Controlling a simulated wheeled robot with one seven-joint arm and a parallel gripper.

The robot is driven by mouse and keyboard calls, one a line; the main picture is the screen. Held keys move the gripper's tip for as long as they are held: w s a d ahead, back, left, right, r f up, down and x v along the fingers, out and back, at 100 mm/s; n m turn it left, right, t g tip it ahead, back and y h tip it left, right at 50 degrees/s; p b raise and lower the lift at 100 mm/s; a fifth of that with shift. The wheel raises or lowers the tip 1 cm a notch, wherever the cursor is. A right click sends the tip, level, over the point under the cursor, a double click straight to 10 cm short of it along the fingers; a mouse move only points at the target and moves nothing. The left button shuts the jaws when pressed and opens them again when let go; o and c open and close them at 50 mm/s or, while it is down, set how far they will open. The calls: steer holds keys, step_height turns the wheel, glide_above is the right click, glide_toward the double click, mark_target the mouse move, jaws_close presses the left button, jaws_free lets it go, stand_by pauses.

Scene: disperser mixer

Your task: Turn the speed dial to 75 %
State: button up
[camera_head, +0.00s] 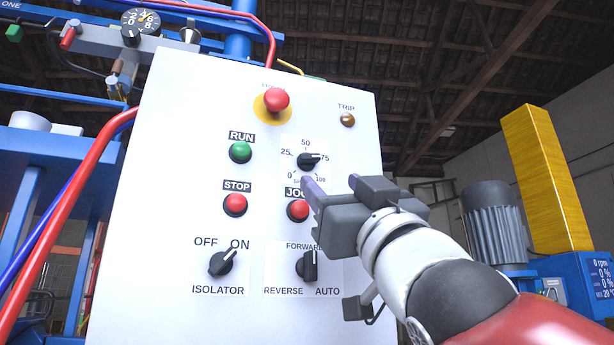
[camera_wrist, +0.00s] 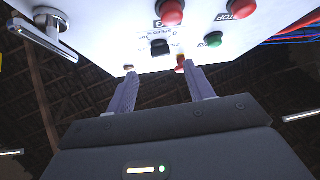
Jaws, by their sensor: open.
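The speed dial (camera_head: 307,161) is a small black knob on the white control panel (camera_head: 190,125), with marks from 0 to 100. Its white pointer line points right, close to the 75 mark. My gripper (camera_head: 313,190) is open, in front of the panel just below the dial, its fingers over the area by the JOG button (camera_head: 298,210). In the wrist view, turned upside down, the dial (camera_wrist: 160,48) shows beyond and between the fingertips of my gripper (camera_wrist: 160,77). Nothing is between the fingers. I cannot tell whether a finger touches the panel.
The red emergency stop (camera_head: 276,100), green RUN button (camera_head: 240,151), red STOP button (camera_head: 235,204), amber TRIP lamp (camera_head: 347,119), isolator switch (camera_head: 221,262) and mode selector (camera_head: 308,266) surround the dial. A blue box with a display (camera_head: 600,272) at right reads 0 rpm.

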mark_target(311, 161)
steer(key=p+x, duration=0.2)
steer(key=x, duration=0.6)
steer(key=shift+s+p, duration=0.1)
steer(key=shift+p, duration=0.3)
steer(key=shift+c, duration=0.2)
